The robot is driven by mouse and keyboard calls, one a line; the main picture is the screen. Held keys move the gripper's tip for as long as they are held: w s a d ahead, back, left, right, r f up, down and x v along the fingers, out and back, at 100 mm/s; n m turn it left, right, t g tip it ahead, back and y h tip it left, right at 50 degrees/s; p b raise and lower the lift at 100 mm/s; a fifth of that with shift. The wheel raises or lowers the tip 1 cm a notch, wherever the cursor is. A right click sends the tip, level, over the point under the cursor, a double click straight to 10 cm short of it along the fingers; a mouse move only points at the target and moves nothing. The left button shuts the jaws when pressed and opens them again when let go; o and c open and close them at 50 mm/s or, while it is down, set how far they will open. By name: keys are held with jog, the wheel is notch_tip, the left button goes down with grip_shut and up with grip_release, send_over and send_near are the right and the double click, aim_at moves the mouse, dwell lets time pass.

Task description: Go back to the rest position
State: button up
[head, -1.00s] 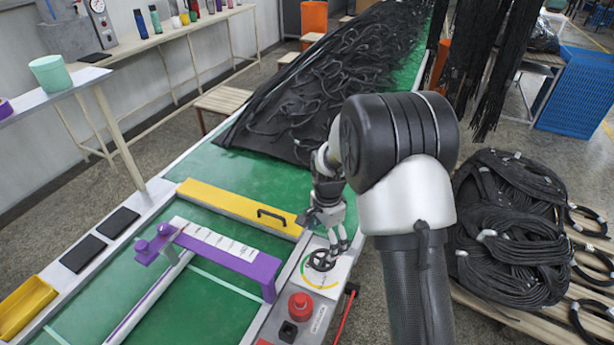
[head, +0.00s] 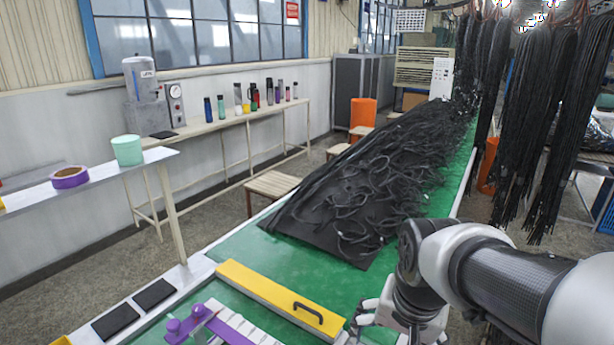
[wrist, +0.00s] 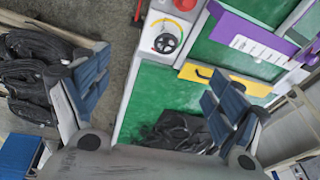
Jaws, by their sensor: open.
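My gripper (head: 385,318) is at the lower right of the head view, beside the green table (head: 240,243), with its fingertips partly cut off or hidden. In the wrist view my gripper (wrist: 155,95) has its two blue-padded fingers spread wide apart with nothing between them. The black handwheel (wrist: 166,43) on its white panel with a yellow arc shows at the top of the wrist view, beyond the fingers and apart from them. The red button (wrist: 184,4) is beside it at the top edge.
A yellow bar (head: 270,293) with a black handle and a purple bracket (head: 225,328) lie on the near table. A heap of black hoses (head: 370,190) covers the far part. Hose bundles (head: 550,110) hang at the right. Coiled hoses (wrist: 30,75) show left in the wrist view.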

jog(key=s+r+n+t, duration=0.1)
jog(key=s+n, duration=0.4)
jog(key=s, duration=0.8)
jog(key=shift+s+r+n+t, duration=0.15)
jog(key=shift+r+n+t, duration=0.2)
jog(key=shift+r, duration=0.25)
